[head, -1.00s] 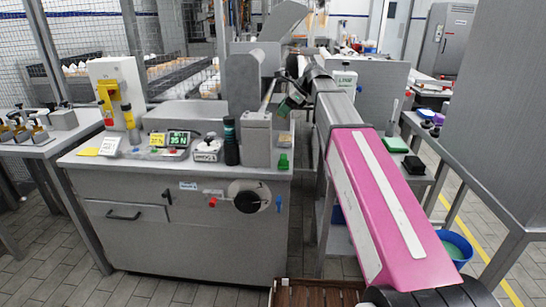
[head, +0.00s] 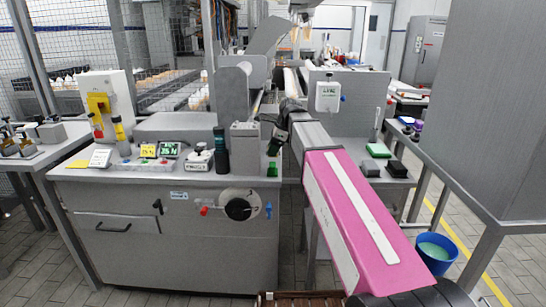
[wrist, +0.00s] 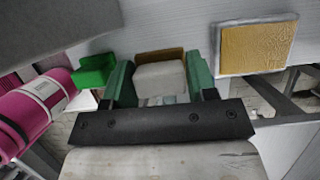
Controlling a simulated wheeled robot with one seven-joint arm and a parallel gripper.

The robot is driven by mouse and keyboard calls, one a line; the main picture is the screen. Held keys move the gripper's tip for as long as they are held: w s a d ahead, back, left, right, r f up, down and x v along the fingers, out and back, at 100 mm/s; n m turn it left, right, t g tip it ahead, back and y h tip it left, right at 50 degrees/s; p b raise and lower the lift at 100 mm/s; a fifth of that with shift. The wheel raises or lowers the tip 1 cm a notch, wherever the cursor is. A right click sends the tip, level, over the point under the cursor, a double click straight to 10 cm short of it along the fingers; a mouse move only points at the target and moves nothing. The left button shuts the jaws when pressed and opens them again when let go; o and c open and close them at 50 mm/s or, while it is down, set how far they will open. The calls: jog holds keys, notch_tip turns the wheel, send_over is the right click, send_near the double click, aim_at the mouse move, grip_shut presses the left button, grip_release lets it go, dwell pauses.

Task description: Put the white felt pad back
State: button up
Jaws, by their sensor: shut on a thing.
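My gripper (wrist: 160,88) is shut on a pale, whitish block-like pad (wrist: 160,78) with a brown edge along its far side; I take this to be the white felt pad. The green fingers press on its left and right sides in the wrist view. In the head view my gripper (head: 276,142) is a small dark green shape beside the right end of the grey machine bench (head: 180,235). The pad cannot be made out there. How far the pad is from any surface below is unclear.
In the wrist view a green block (wrist: 96,69) is left of the gripper and a framed tan pad (wrist: 258,45) is right. In the head view, the right side table holds a green pad (head: 378,150) and black blocks (head: 397,168). A blue bucket (head: 437,254) stands below.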

jog(key=shift+f, duration=1.65)
jog(key=shift+f, duration=0.15)
jog(key=o, duration=0.8)
jog(key=shift+o, duration=0.2)
jog(key=v, duration=1.2)
